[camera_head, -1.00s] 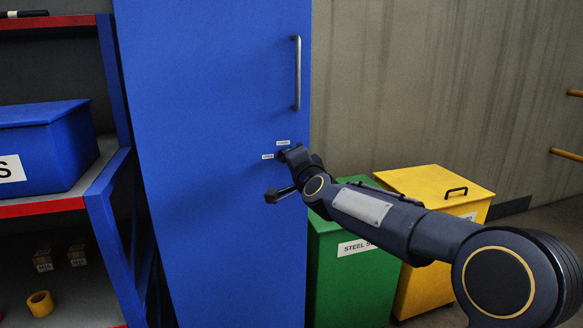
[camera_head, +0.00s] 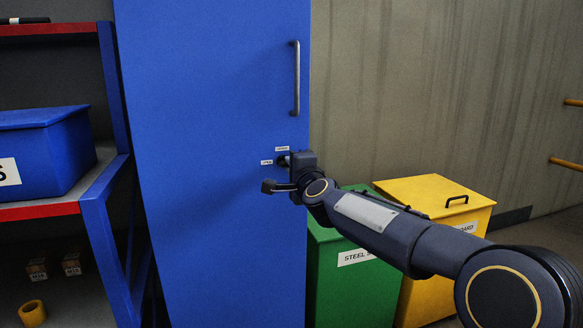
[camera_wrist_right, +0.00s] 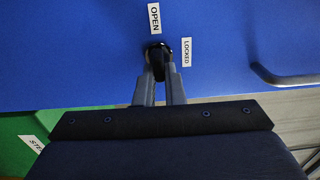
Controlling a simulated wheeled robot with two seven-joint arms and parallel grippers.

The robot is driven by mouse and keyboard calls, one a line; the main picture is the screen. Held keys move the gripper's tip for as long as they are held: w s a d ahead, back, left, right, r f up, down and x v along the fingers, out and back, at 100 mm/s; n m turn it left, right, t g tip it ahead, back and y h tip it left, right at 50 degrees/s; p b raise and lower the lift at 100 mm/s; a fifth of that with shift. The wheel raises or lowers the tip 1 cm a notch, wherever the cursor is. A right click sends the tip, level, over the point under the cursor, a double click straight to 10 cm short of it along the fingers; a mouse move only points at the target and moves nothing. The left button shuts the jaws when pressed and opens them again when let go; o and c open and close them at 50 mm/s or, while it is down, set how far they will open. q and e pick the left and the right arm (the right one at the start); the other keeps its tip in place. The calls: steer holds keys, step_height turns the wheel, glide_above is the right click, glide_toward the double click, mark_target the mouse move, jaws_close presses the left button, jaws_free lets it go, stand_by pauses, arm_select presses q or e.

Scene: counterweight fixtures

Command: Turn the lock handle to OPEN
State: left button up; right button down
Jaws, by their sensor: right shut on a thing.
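The lock handle (camera_wrist_right: 158,66) is a small dark lever on a round dark base on the blue cabinet door (camera_head: 215,90). In the right wrist view the OPEN label (camera_wrist_right: 154,18) is above it and the LOCKED label (camera_wrist_right: 187,52) is to its right. In the head view OPEN (camera_head: 266,162) is left of the lock and LOCKED (camera_head: 282,149) above it. My right gripper (camera_wrist_right: 160,84) is shut on the lock handle, with a finger on each side. It also shows at the lock in the head view (camera_head: 286,161) and hides much of the handle, so its exact angle is unclear. My left gripper is out of view.
A grey vertical door pull (camera_head: 296,78) is above the lock. A green bin (camera_head: 330,285) and a yellow bin (camera_head: 425,188) stand to the right, below my right arm. A shelf rack (camera_head: 100,205) with a blue box (camera_head: 45,150) stands left.

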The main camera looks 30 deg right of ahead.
steer(key=c, duration=1.5)
jaws_free()
steer(key=v, duration=0.8)
steer(key=shift+w, duration=0.1)
